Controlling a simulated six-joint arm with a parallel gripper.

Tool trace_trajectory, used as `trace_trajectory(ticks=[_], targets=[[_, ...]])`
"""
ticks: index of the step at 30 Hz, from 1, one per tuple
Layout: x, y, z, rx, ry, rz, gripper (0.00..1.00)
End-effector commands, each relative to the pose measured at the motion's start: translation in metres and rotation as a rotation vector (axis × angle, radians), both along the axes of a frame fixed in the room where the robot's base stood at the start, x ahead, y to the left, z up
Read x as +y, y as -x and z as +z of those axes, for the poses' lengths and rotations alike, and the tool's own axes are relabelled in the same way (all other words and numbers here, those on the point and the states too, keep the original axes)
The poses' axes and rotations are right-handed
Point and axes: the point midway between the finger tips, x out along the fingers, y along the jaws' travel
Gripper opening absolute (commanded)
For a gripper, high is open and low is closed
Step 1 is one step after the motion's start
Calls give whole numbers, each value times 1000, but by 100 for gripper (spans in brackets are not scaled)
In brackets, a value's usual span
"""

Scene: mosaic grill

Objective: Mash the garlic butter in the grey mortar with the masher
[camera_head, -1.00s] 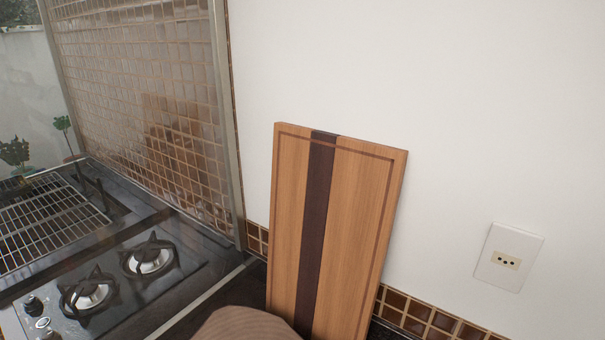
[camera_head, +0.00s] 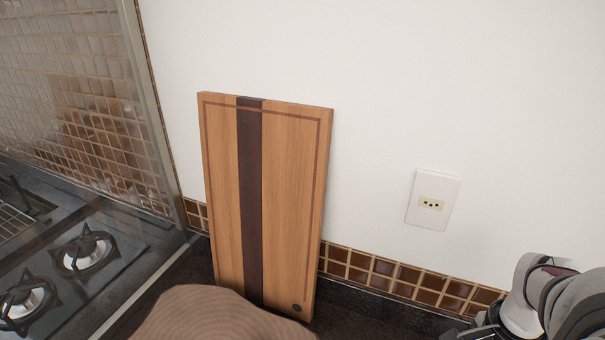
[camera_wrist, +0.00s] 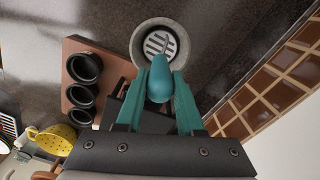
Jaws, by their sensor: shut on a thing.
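In the wrist view my gripper (camera_wrist: 163,76) has teal fingers and is shut on the teal handle of the masher (camera_wrist: 160,84). The masher's slotted metal head points away from me, over or inside the opening of the round grey mortar (camera_wrist: 139,34). I cannot tell whether the head touches the bottom. The garlic butter cannot be made out. The head view shows neither masher nor mortar.
A wooden board (camera_wrist: 77,47) with several black cups (camera_wrist: 84,68) lies left of the mortar, a yellow dotted item (camera_wrist: 57,138) below it. A cutting board (camera_head: 285,200) leans on the wall near the stove (camera_head: 125,245). A brown striped rounded thing (camera_head: 205,315) is in front.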

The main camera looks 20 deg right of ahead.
Motion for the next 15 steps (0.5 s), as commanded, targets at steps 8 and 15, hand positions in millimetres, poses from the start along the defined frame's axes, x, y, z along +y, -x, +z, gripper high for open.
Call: trace_trajectory(ticks=[8,15], targets=[[0,0,-2,0,0,0,0],[0,0,-17,0,-2,-1,0]])
